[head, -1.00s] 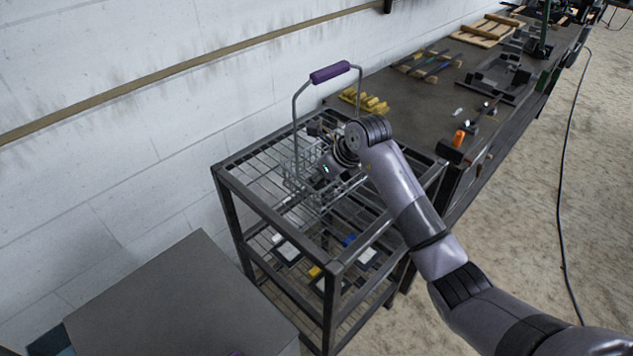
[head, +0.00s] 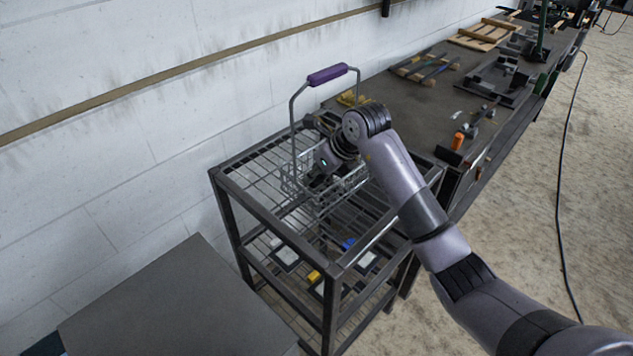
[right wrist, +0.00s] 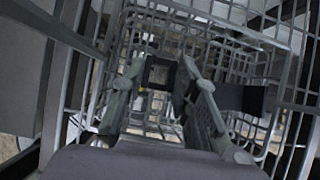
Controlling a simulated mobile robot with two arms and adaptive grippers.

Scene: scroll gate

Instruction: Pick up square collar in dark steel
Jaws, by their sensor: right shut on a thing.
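The square collar in dark steel (right wrist: 160,72) shows as a small dark square frame between my right fingertips in the right wrist view. My right gripper (right wrist: 163,78) is shut on it, over wire mesh. In the head view my right gripper (head: 322,176) is at the wire basket (head: 346,188), below its raised purple handle (head: 327,75). The collar cannot be made out there, as the gripper and wrist cover it. My left gripper is not in view.
The basket stands on the wire top of a dark metal rack (head: 240,190). Lower shelves hold flat pieces, one blue (head: 348,244) and one yellow (head: 313,275). A workbench (head: 400,110) with tools adjoins behind right. A grey cabinet (head: 180,305) stands front left; a white wall runs behind.

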